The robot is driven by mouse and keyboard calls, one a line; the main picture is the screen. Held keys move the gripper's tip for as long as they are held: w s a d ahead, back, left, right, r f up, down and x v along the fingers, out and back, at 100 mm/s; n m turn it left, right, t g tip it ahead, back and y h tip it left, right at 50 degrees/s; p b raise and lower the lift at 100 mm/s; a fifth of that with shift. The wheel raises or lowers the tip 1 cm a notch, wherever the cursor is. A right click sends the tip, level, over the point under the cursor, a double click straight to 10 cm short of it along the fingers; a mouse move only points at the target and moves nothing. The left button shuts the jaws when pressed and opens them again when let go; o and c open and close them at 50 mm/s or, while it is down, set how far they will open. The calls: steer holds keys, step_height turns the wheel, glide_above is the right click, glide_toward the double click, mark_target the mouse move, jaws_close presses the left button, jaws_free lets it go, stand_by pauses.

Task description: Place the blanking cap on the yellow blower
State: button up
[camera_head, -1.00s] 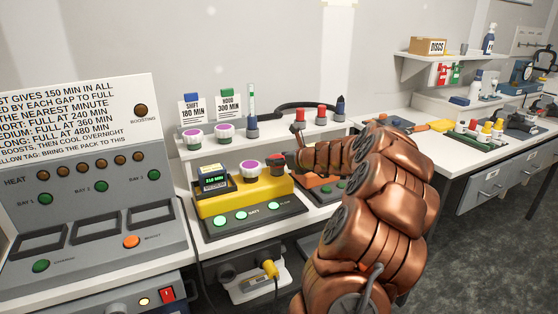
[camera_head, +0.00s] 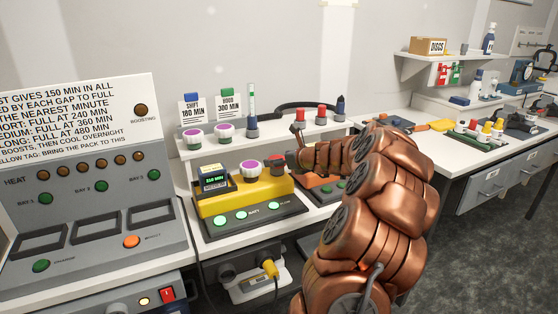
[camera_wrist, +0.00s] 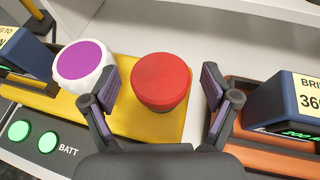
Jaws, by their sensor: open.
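The yellow blower (camera_head: 236,196) sits on a dark base on the bench, with a lit display at its left end. A red round cap, which I take for the blanking cap (camera_head: 274,161), stands upright on the blower's right end. Beside it on the blower is a white cartridge with a purple top (camera_head: 249,166). In the wrist view the red cap (camera_wrist: 161,79) lies between the spread fingers of my gripper (camera_wrist: 160,88), with a gap on both sides. My gripper (camera_head: 291,160) is open, just right of the cap in the head view. The cap's underside is hidden.
An orange blower (camera_head: 328,190) stands close on the right, partly behind my arm. A grey panel (camera_head: 90,200) with lamps and buttons fills the left.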

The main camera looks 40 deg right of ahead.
steer(key=v, duration=1.2)
steer(key=w+a+f+n+g+y, duration=0.1)
steer(key=a+n+g+y, duration=0.2)
steer(key=a+n, duration=0.9)
steer(key=w+a+f+n+g+y, duration=0.1)
steer(key=a+n+g+y, duration=0.2)
steer(key=a, duration=1.6)
steer(key=s+a+f+n+g, duration=0.3)
steer(key=s+a+n, duration=0.4)
steer(key=s+a, duration=0.1)
steer(key=s+a+f+n+g, duration=0.3)
steer(key=s+a+n, duration=0.3)
steer(key=s+a, duration=0.15)
steer(key=s+d+f+n+g+h, duration=0.1)
steer(key=s+n+h, duration=0.1)
steer(key=s+n, duration=0.2)
steer(key=s+d+f+n+g+h, duration=0.2)
steer(key=s+n+h, duration=0.1)
steer(key=s, duration=0.7)
steer(key=shift+n, duration=0.9)
